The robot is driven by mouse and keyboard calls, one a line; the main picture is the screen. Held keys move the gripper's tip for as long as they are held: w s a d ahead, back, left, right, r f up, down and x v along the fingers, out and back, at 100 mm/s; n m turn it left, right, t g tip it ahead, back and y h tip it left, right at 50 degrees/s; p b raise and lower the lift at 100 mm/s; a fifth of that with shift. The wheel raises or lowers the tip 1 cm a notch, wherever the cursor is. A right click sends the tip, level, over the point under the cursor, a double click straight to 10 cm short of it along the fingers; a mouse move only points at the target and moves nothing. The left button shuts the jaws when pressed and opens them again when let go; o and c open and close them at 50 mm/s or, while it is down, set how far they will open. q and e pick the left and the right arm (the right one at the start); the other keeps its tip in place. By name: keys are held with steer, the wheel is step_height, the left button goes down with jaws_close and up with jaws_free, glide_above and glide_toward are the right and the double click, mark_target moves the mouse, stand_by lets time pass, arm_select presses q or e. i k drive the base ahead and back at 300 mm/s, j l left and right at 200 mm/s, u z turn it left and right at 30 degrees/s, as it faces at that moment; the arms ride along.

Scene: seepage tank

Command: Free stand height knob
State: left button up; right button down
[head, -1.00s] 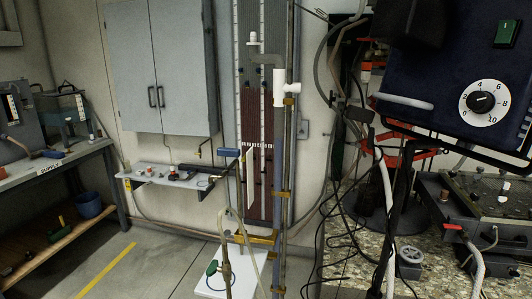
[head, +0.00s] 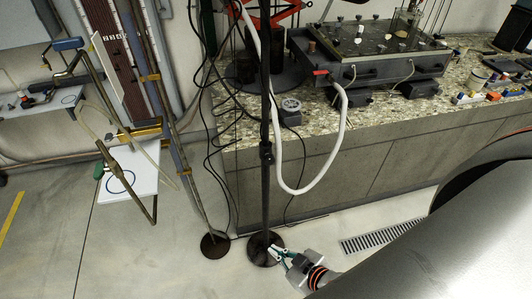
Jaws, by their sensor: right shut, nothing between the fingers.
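A thin black stand (head: 265,200) rises from a round dark base on the floor in front of the stone-topped counter. A dark collar (head: 266,152), which looks like the height clamp, sits partway up its pole; its knob is too small to make out clearly. My right gripper (head: 277,250) comes in from the lower right, low over the round base (head: 262,258). It is shut and empty, well below the collar in the picture. I cannot tell whether its tips touch the base. My left gripper is out of view.
A second round base (head: 215,245) stands just left. A white hose (head: 292,188) loops beside the pole, and black cables (head: 213,130) hang left of it. The counter (head: 350,160) stands behind. A floor drain (head: 390,233) lies right. Floor at lower left is clear.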

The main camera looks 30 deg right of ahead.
mark_target(269, 158)
steer(key=z, duration=0.9)
steer(key=l+u, duration=0.2)
steer(key=l, duration=0.15)
steer(key=i+l+u, duration=0.1)
steer(key=l+u, duration=0.15)
steer(key=l, duration=0.1)
